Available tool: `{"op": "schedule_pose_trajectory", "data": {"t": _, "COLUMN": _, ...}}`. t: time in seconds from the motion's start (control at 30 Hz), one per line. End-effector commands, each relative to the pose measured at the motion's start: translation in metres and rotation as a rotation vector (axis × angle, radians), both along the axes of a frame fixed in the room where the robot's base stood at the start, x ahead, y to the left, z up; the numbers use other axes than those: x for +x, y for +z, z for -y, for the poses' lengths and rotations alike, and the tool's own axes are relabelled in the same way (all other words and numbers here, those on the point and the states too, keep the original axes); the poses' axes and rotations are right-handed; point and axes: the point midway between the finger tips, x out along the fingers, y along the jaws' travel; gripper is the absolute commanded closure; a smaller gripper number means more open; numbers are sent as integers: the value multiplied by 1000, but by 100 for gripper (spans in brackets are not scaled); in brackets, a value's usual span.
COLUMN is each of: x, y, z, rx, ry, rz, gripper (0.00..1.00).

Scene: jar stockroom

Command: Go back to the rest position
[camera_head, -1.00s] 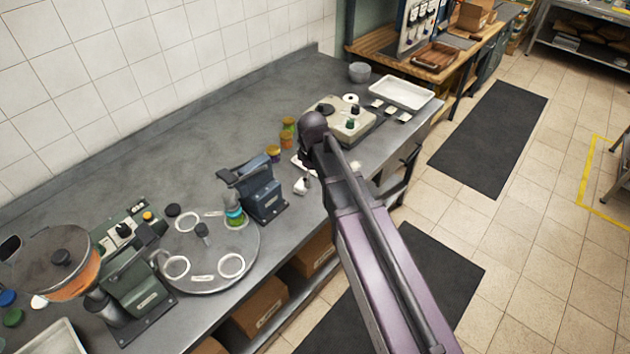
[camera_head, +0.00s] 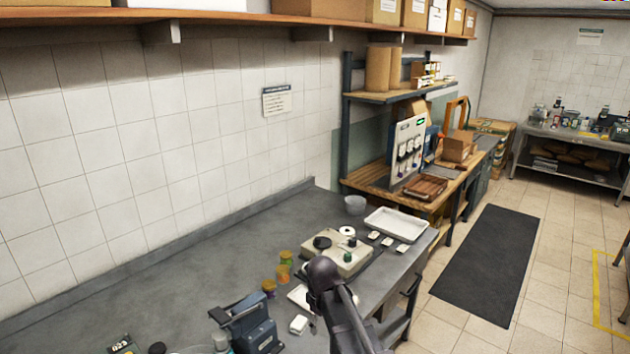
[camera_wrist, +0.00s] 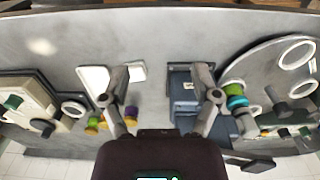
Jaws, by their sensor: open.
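My gripper (camera_wrist: 162,92) is open and empty in the wrist view, its two fingers spread wide above the grey workbench. Bare bench and part of a blue device (camera_wrist: 187,100) show between and beyond the fingers. The same blue device (camera_head: 250,325) stands at the bottom of the head view. In the head view my arm reaches in from the bottom edge and the gripper's fingers are hidden. Small jars with green, orange and purple colours (camera_head: 284,273) stand on the bench left of the arm.
A round turntable (camera_wrist: 262,62) bears a green-and-teal jar (camera_wrist: 236,97). A beige device (camera_head: 340,255) and a white tray (camera_head: 397,225) stand farther along the bench (camera_head: 190,285). A long shelf (camera_head: 215,15) with boxes overhangs at the top. Floor by the dark mat (camera_head: 485,262) is clear.

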Motion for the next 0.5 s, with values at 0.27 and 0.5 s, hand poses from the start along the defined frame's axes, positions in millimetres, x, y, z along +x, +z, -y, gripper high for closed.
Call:
{"op": "schedule_pose_trajectory", "data": {"t": 0.27, "x": -49, "y": -19, "z": 78, "rx": 0, "ry": -393, "rz": 0, "gripper": 21}}
{"op": "schedule_pose_trajectory", "data": {"t": 0.5, "x": -93, "y": -32, "z": 133, "rx": -1, "ry": -742, "rz": 0, "gripper": 21}}
